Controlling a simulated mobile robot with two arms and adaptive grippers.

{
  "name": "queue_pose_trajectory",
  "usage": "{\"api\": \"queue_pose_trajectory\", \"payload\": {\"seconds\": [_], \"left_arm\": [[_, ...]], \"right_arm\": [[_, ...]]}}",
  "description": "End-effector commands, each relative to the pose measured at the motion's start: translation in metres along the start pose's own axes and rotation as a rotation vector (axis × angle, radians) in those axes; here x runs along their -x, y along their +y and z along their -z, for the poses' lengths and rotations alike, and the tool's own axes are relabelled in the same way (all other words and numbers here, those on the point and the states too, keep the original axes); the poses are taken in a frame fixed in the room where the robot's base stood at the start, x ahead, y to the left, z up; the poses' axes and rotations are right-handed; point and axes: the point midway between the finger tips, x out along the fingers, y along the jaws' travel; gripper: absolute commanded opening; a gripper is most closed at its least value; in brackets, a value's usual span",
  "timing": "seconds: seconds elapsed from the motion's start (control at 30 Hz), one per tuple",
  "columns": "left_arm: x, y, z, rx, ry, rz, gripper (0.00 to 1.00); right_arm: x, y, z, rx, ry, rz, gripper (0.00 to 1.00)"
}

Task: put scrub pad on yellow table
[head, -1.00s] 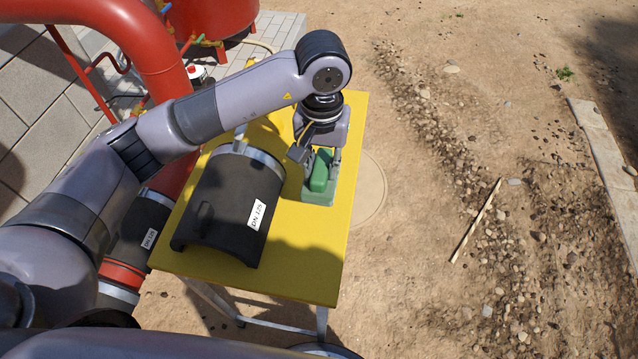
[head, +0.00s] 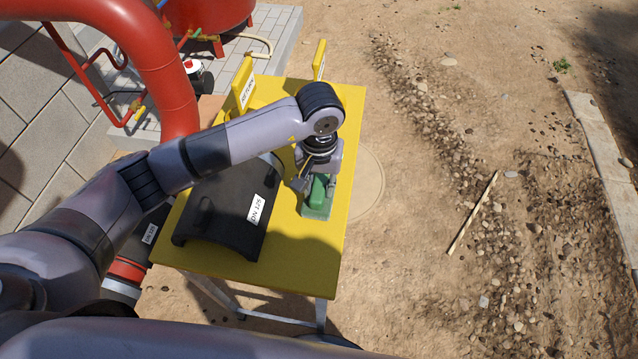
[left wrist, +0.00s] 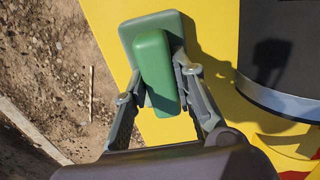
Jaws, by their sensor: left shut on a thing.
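The scrub pad (head: 317,203) has a green block handle on a grey-green base. It is over the right side of the yellow table (head: 290,272), beside the black pipe shell. My left gripper (head: 318,185) is shut on the scrub pad from above. The left wrist view shows the pad (left wrist: 155,62) between the two fingers of the gripper (left wrist: 158,78), with yellow tabletop (left wrist: 215,25) behind it. The pad is low over the tabletop; I cannot tell if its base touches. My right gripper is not in view.
A black half pipe shell (head: 222,220) marked DN 125 lies on the table left of the pad. Yellow upright plates (head: 243,88) stand at the table's far end. Red pipework (head: 165,70) is at the left. The table's near right part is clear.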

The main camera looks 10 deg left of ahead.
Motion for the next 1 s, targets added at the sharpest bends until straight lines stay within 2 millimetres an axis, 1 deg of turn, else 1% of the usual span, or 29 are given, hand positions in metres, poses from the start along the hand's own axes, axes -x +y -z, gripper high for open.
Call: {"api": "queue_pose_trajectory", "payload": {"seconds": [0.03, 0.07, 0.37, 0.63, 0.77, 0.87, 1.0], "left_arm": [[-0.003, 0.0, 0.0, 0.0, 0.001, 0.0, 0.0], [-0.003, 0.0, 0.0, 0.0, 0.0, 0.0, 0.25], [-0.002, 0.0, 0.0, 0.0, 0.0, 0.0, 0.45], [-0.001, 0.0, 0.0, 0.0, 0.0, 0.0, 0.45], [0.005, 0.0, 0.0, 0.001, 0.001, 0.0, 0.45], [0.018, 0.0, 0.002, -0.001, 0.006, -0.001, 0.45], [0.048, 0.0, 0.002, -0.001, 0.007, -0.001, 0.45]], "right_arm": [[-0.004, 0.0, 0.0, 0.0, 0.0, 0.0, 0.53], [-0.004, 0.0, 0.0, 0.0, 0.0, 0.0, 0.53], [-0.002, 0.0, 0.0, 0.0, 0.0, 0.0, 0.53], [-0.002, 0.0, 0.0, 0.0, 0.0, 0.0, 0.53], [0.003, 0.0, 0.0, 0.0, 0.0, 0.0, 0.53], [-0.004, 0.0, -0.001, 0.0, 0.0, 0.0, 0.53], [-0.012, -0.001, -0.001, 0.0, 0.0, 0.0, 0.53]]}}
